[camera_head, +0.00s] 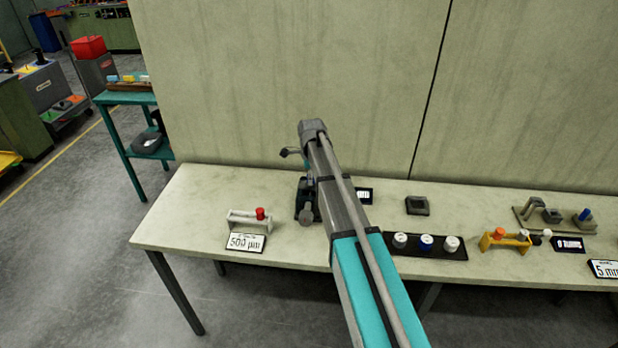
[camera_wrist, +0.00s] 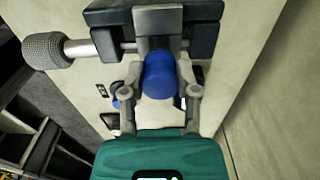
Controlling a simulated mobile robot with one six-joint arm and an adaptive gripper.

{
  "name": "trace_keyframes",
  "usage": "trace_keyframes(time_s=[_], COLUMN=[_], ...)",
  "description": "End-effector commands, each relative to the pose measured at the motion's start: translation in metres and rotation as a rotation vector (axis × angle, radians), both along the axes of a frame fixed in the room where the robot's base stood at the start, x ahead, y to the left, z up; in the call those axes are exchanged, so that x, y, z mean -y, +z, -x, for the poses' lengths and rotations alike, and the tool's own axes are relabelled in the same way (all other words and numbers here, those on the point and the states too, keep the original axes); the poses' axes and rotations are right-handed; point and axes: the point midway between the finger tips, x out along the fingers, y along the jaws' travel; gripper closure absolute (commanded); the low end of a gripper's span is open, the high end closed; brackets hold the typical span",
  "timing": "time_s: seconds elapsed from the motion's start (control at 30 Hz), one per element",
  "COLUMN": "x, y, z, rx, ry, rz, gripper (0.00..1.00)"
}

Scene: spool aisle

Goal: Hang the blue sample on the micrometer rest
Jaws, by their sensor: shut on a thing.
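The blue sample (camera_wrist: 160,76) shows in the wrist view as a short blue cylinder between the two grey fingers of my gripper (camera_wrist: 160,94), which is shut on it. The micrometer rest (camera_wrist: 95,18) lies just beyond it, with dark blocks, a grey middle bracket and a knurled grey knob (camera_wrist: 45,48) on the left. The sample overlaps the bracket; I cannot tell whether they touch. In the head view the micrometer rest (camera_head: 306,212) stands on the bench, partly behind my arm, and my gripper and the held sample are hidden.
The pale bench (camera_head: 200,190) runs along a wall. A grey rack (camera_head: 240,219) with a red piece stands left by a 500 µm sign. A black tray (camera_head: 428,253) with capped cylinders, a yellow rack (camera_head: 503,241) and a grey block (camera_head: 417,206) stand right.

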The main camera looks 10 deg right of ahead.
Motion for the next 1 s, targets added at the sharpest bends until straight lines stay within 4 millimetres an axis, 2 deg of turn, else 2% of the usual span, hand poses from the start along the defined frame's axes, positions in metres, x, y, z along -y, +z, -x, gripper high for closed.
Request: trace_keyframes(time_s=[0.37,0.4,0.57,0.6,1.0], x=[-0.0001,-0.0001,-0.0002,-0.0002,-0.0004], y=[-0.0111,-0.0097,-0.0095,-0.0095,-0.0095], z=[0.0000,0.0000,0.0000,-0.0001,0.0000], rx=[0.000,0.000,0.000,0.000,0.000], ry=[0.000,0.000,0.000,0.000,0.000], rz=[0.000,0.000,0.000,0.000,0.000], gripper=[0.96,0.52,0.23,0.20,0.20])
